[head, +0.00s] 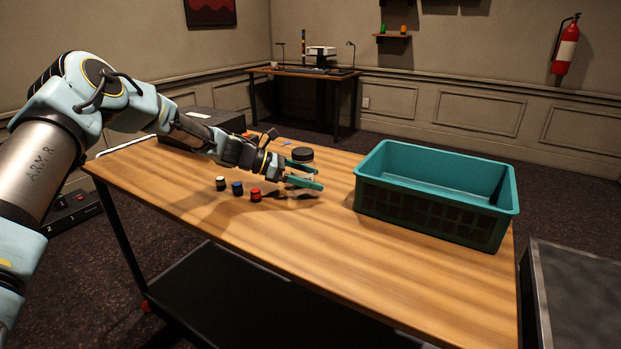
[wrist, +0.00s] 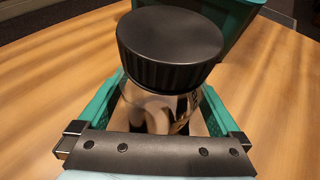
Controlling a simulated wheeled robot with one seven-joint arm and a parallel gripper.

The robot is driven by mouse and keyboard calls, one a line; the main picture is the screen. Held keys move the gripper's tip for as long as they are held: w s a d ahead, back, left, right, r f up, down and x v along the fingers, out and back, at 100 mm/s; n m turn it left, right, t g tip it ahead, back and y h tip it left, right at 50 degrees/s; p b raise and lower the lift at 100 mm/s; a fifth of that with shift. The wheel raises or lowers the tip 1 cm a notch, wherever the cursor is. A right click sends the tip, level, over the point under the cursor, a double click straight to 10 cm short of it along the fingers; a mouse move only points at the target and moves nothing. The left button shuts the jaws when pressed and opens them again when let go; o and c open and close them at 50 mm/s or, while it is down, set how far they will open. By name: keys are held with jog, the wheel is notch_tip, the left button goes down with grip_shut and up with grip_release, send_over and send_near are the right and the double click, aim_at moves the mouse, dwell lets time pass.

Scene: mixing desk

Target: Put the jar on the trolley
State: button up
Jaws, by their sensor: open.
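The jar is a clear glass vessel with a wide black ribbed lid. In the wrist view the jar (wrist: 160,108) stands upright on the table between the two teal fingers of my gripper (wrist: 165,110). In the head view the black lid of the jar (head: 302,154) shows just behind my gripper (head: 305,176), which hides most of the glass. My gripper is open around the jar; whether a finger touches the glass I cannot tell. The trolley may be the dark-topped metal unit (head: 580,300) at the lower right, cut off by the frame.
A teal crate (head: 370,195) stands on the wooden table (head: 330,255) right of the jar. A dark box (head: 215,118) is at the back left. The table's front is clear.

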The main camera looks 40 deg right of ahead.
jog(key=b+v, duration=0.1)
jog(key=v, duration=1.1)
jog(key=shift+b, duration=0.35)
jog(key=shift+a+f, duration=0.1)
jog(key=a+f+m+t+y, duration=0.1)
jog(key=a, duration=0.4)
jog(key=w+a+m+t+y, duration=0.1)
jog(key=a, duration=0.3)
jog(key=a+f+m+t+y, duration=0.1)
jog(key=a+y, duration=0.1)
jog(key=a, duration=0.3)
jog(key=shift+w+a+f+m+t, duration=0.15)
jog(key=shift+a+f+m+t, duration=0.15)
jog(key=shift+a+f+t, duration=0.1)
jog(key=s+a+m+t+y, duration=0.2)
jog(key=s+a, duration=0.1)
jog(key=a, duration=0.9)
jog(key=s+a+r+m+t+y, duration=0.1)
jog(key=s+a+m+t+y, duration=0.1)
jog(key=a, duration=1)
jog(key=s+a+r+m+t+y, duration=0.1)
jog(key=s+a+m, duration=0.3)
jog(key=a, duration=0.9)
jog(key=shift+t+y, duration=0.5)
jog(key=shift+y, duration=0.2)
jog(key=shift+w, duration=0.1)
